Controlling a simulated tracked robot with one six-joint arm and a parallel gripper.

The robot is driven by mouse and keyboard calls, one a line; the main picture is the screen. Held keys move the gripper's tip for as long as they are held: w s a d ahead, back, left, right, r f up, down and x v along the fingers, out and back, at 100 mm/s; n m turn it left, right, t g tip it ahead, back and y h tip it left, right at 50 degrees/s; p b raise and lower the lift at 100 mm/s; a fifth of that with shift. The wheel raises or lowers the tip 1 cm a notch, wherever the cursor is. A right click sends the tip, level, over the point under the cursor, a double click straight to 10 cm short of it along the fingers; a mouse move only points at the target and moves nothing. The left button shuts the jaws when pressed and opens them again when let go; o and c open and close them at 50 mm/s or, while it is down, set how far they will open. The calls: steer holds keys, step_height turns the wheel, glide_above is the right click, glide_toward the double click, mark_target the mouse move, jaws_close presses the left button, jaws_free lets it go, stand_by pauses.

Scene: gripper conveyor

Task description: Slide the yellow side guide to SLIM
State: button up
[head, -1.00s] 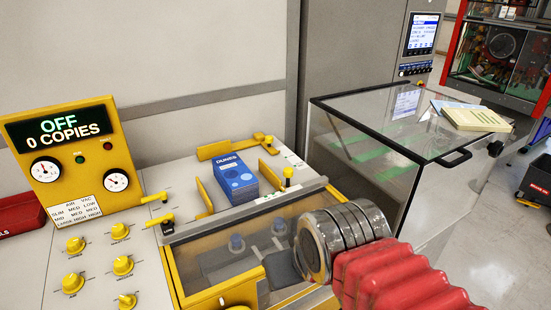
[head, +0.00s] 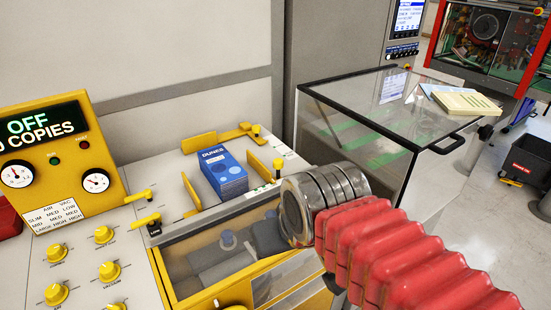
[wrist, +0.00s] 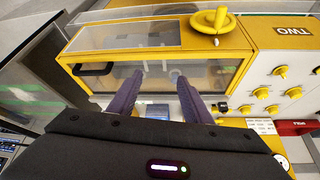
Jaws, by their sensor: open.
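A blue book stack (head: 225,177) stands on the pale feeder bed among yellow guides. One yellow side guide (head: 190,190) stands left of the stack, another yellow guide (head: 256,161) right of it. A yellow knob (head: 278,166) stands by the right one, near a small scale (head: 283,150) whose words I cannot read. In the head view my arm's wrist covers the area just in front of that knob, and my fingertips cannot be made out. In the wrist view my gripper (wrist: 160,77) is open and empty, with part of the blue stack (wrist: 155,111) showing between its fingers.
A clear yellow-framed cover (head: 185,262) lies in front of the bed. The yellow panel (head: 50,150) reads OFF, with several yellow dials (head: 104,234) below. A black-edged glass enclosure (head: 410,150) stands close on the right.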

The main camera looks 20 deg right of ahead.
steer(key=w+d+r+m+g+h, duration=0.1)
steer(key=w+d+r+m, duration=0.15)
steer(key=w, duration=0.55)
steer(key=w+d+r+m+h, duration=0.1)
steer(key=w+d+r+m, duration=0.1)
steer(key=w+r, duration=0.35)
steer(key=m+g+h, duration=0.1)
steer(key=m, duration=0.3)
glide_above(278, 161)
steer(key=s+a, duration=0.4)
steer(key=f, duration=0.2)
steer(key=shift+a+r+g, duration=0.1)
steer(key=shift+r+g, duration=0.05)
steer(key=shift+g, duration=0.15)
steer(key=x, duration=1.4)
steer(key=shift+r, duration=0.15)
steer(key=shift+c, duration=0.4)
jaws_close()
